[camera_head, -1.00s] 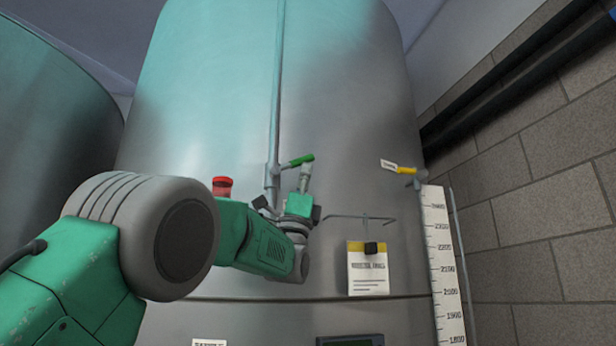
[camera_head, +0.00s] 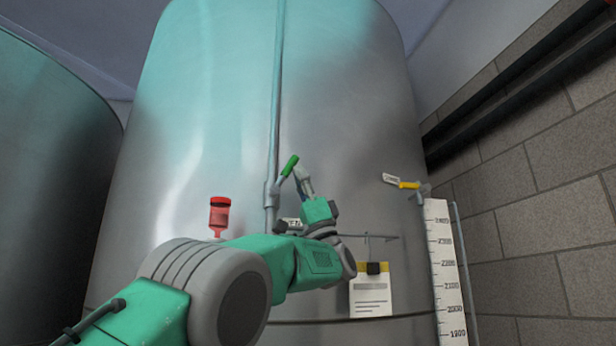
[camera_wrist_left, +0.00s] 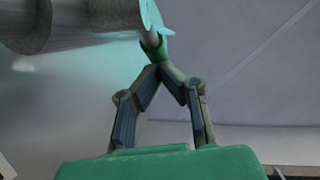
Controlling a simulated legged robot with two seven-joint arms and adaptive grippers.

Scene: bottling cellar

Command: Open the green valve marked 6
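The green valve handle (camera_head: 289,165) sits on a fitting at the vertical pipe on the tank front and slants steeply up to the right. My left gripper (camera_head: 299,172) is just to its right, its fingertips close against the handle. In the left wrist view the fingers (camera_wrist_left: 162,68) lean together and look shut, with the green handle (camera_wrist_left: 154,44) right at the tips. I cannot tell whether they grip it or only touch it. A white tag (camera_head: 293,223) is partly hidden behind my arm, and I cannot read a 6. My right gripper is not in view.
A red handle (camera_head: 219,213) stands left of the pipe (camera_head: 275,110). A yellow handle (camera_head: 409,185) with a white tag is at the right. A notice sheet (camera_head: 371,296) hangs below a thin rod, beside a level scale (camera_head: 446,270).

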